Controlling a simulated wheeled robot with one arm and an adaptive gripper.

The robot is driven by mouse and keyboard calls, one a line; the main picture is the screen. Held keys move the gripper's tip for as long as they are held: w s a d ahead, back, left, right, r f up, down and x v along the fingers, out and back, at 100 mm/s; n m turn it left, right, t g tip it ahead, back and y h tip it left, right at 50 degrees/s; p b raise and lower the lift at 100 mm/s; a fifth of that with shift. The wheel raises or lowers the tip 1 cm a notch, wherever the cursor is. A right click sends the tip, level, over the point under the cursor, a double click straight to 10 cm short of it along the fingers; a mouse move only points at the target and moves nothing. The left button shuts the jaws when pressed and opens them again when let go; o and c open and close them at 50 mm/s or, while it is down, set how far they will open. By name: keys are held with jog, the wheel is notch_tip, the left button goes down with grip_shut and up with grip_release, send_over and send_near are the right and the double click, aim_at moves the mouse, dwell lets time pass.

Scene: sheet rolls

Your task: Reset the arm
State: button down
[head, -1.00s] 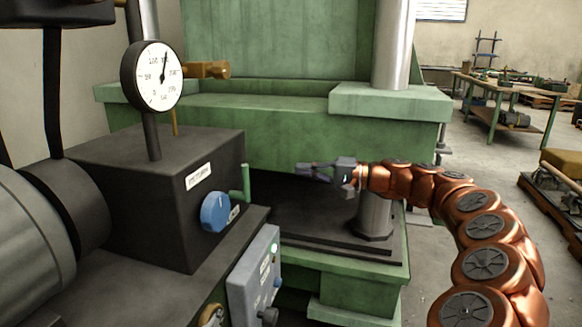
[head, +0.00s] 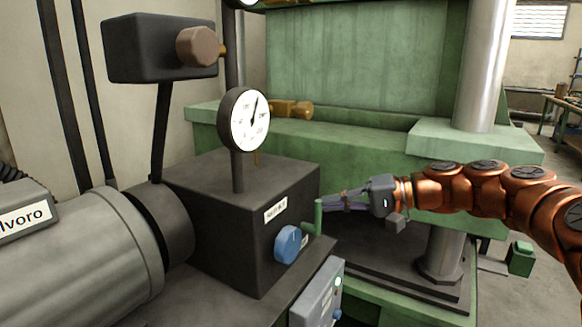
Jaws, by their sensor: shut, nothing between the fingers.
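My gripper (head: 335,203) is at the end of my copper-coloured arm, which reaches in from the right in the head view. Its fingers are shut with nothing between them and point left. In the picture the fingertips lie right beside the top of a green lever (head: 318,216) on a dark box (head: 240,215). I cannot tell whether they touch it.
A blue knob (head: 288,244) and a round gauge (head: 244,120) are on the dark box. A grey control box (head: 318,292) stands below. The green press (head: 350,145) with steel columns (head: 484,65) is behind. A motor (head: 85,262) fills the lower left.

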jog(key=s+a+r+n+g+h+p, duration=0.1)
jog(key=s+a+g+h+p, duration=0.15)
jog(key=s+p, duration=0.45)
jog(key=s+a+r+n+g+h+p, duration=0.15)
jog(key=s+a+h, duration=0.25)
jog(key=s, duration=0.7)
jog(key=s+d+f+m+g+h+p, duration=0.1)
jog(key=s+d+f+h+p, duration=0.2)
jog(key=s+d+h+p, duration=0.5)
jog(key=s+d+p, duration=0.4)
jog(key=s+d, duration=0.3)
jog(key=s, duration=0.3)
jog(key=shift+s, duration=0.3)
